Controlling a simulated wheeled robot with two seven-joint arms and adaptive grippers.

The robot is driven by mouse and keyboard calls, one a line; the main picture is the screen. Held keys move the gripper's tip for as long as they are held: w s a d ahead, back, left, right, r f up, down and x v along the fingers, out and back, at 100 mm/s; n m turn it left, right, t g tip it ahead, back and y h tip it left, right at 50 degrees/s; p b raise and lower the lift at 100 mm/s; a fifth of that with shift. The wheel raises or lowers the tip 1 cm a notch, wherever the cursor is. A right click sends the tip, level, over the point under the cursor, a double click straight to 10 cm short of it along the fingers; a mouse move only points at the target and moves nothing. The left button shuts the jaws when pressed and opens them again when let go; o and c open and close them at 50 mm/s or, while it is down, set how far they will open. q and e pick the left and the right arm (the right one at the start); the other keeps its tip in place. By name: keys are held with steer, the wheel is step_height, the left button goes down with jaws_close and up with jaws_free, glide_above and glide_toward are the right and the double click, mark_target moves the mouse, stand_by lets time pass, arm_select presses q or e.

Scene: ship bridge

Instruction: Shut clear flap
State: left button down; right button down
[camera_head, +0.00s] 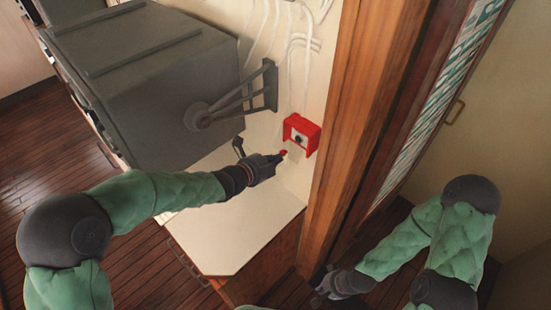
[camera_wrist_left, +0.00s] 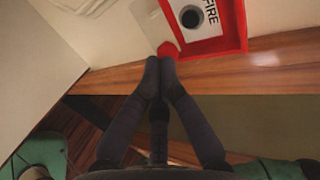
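A red box (camera_head: 300,134) with a black round button is mounted on the pale wall. In the left wrist view the box (camera_wrist_left: 243,22) shows a white plate lettered FIRE and the dark button (camera_wrist_left: 191,17). A pale see-through flap (camera_head: 296,152) appears to hang open below the box, with a red tab (camera_wrist_left: 167,49) at its edge. My left gripper (camera_head: 280,156) is shut, its fingertips together at the tab (camera_wrist_left: 160,62); I cannot tell whether they touch it. My right gripper (camera_head: 325,293) is low by the wooden post, its fingers too small to read.
A large grey console (camera_head: 150,70) with a bracket fills the upper left. A cream countertop (camera_head: 235,230) lies below my left forearm. A wooden post (camera_head: 350,130) stands right of the red box. White cables (camera_head: 300,40) run along the wall above it.

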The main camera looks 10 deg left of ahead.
arm_select(q)
steer(key=w+f+t+h+b, duration=0.1)
steer(key=b, duration=0.7)
steer(key=w+d+f+t+h+b, duration=0.1)
steer(key=t+b, duration=0.1)
steer(key=b, duration=0.7)
steer(key=w+d+f+t+b, duration=0.1)
steer(key=b, duration=0.7)
steer(key=shift+w+f+t+h+b, duration=0.1)
steer(key=shift+f+t+h+b, duration=0.05)
steer(key=shift+t+h+b, duration=0.2)
